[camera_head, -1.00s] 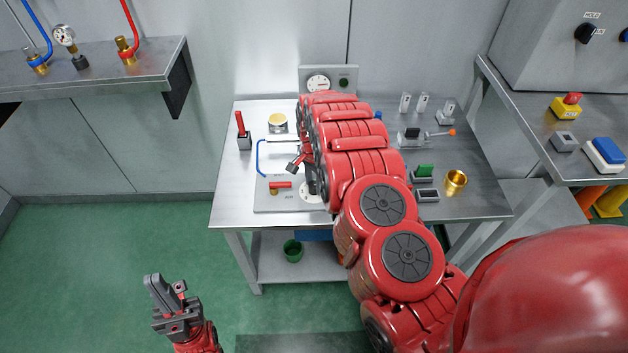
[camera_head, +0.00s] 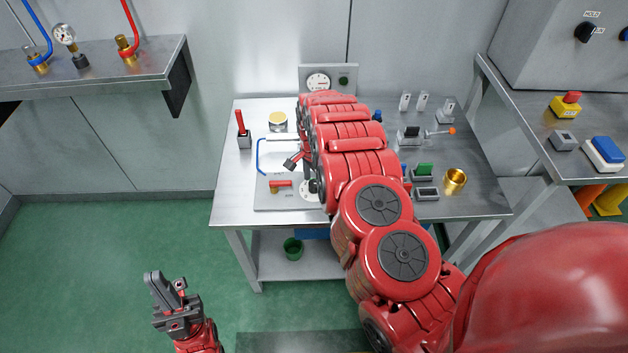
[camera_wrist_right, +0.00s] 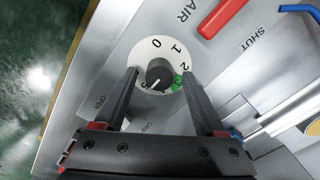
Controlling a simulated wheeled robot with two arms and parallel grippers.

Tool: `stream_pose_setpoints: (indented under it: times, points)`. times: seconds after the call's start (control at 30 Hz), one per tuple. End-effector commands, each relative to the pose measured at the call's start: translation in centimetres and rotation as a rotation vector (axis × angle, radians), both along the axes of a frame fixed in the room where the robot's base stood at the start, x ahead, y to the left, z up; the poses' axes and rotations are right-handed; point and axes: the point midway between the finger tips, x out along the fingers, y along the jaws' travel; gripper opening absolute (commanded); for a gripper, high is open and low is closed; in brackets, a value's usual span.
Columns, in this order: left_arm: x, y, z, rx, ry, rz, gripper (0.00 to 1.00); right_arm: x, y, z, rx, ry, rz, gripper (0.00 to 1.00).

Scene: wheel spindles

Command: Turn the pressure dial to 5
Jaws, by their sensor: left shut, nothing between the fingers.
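The pressure dial is a white disc (camera_wrist_right: 150,50) with numbers around its rim and a black knob (camera_wrist_right: 159,74) at its centre. A light mark on the knob points to the lower left, near what looks like the 5. A green patch shows on the disc's right side. My right gripper (camera_wrist_right: 161,74) is open, with a finger on each side of the knob; I cannot tell whether they touch it. In the head view the dial (camera_head: 307,191) is partly hidden by my right arm. My left gripper (camera_head: 165,285) is shut and empty, low over the floor.
A red-handled valve (camera_head: 280,185) and a blue pipe (camera_head: 260,157) are close to the dial on the same panel. A red lever (camera_head: 241,125) stands at the table's left. A round gauge (camera_head: 318,83) is at the back. Switches and a brass cup (camera_head: 455,181) are at the right.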

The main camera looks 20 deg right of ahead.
Motion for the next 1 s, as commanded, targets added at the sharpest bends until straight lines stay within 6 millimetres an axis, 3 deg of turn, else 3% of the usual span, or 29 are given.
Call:
stream_pose_setpoints:
  times: [0.37, 0.67, 0.8, 1.0]
  points:
    - [0.0, 0.0, -0.1, 0.000, 0.000, 0.000, 0.00, -0.1, 0.0, 0.5, 0.000, 0.002, 0.000, 0.72]
    - [0.0, 0.0, -0.9, 0.000, 0.000, 0.000, 0.00, 0.0, 0.1, 5.6, 0.003, -0.001, 0.001, 0.72]
    - [0.0, 0.0, 2.7, 0.000, -0.001, 0.000, 0.00, 0.0, 0.2, 10.5, 0.002, 0.001, 0.002, 0.72]
    - [0.0, 0.0, 6.3, 0.000, 0.000, 0.000, 0.00, 0.2, 0.2, 14.8, 0.000, -0.004, 0.001, 0.72]
